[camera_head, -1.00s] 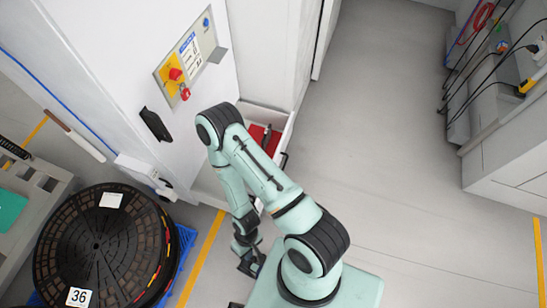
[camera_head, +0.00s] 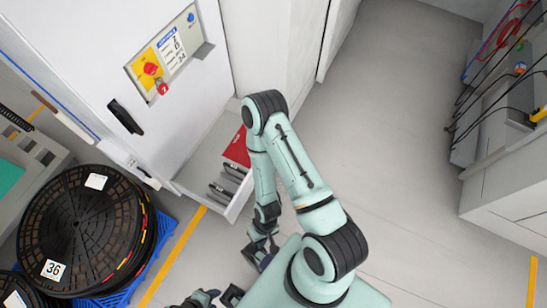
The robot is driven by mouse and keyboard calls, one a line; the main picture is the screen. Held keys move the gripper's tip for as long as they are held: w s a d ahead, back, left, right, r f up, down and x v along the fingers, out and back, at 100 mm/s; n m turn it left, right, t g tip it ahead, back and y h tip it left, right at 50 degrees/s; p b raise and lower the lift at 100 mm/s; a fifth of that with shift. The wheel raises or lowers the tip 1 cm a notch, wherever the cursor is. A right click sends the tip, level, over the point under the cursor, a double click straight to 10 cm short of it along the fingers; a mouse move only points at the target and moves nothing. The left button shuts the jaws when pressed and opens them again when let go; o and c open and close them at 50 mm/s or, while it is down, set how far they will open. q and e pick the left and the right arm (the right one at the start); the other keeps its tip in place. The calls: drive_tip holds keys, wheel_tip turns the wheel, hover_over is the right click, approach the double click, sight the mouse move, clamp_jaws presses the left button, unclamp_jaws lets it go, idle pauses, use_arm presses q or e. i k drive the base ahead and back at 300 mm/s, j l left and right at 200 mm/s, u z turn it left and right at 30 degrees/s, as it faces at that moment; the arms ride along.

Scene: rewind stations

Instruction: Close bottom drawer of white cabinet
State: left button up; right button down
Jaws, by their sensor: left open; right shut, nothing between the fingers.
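The white cabinet (camera_head: 95,55) stands at the upper left. Its bottom drawer (camera_head: 208,157) is pulled out low at its foot, with a red item (camera_head: 237,149) and several dark items (camera_head: 226,183) inside. My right arm crosses the drawer's right side and hides part of it. My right gripper (camera_head: 259,256) is shut and empty, just below the drawer's near corner in the picture; I cannot tell whether it touches. My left gripper (camera_head: 207,298) is open at the bottom edge, partly cut off, apart from the drawer.
A stack of black reels (camera_head: 82,235) on a blue pallet (camera_head: 160,245) stands at the lower left. A yellow floor line (camera_head: 175,255) runs between it and my grippers. Grey equipment with cables (camera_head: 480,115) is at the right. The floor (camera_head: 395,170) between is clear.

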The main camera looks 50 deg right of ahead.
sight(224, 139)
drive_tip(key=z, duration=1.55)
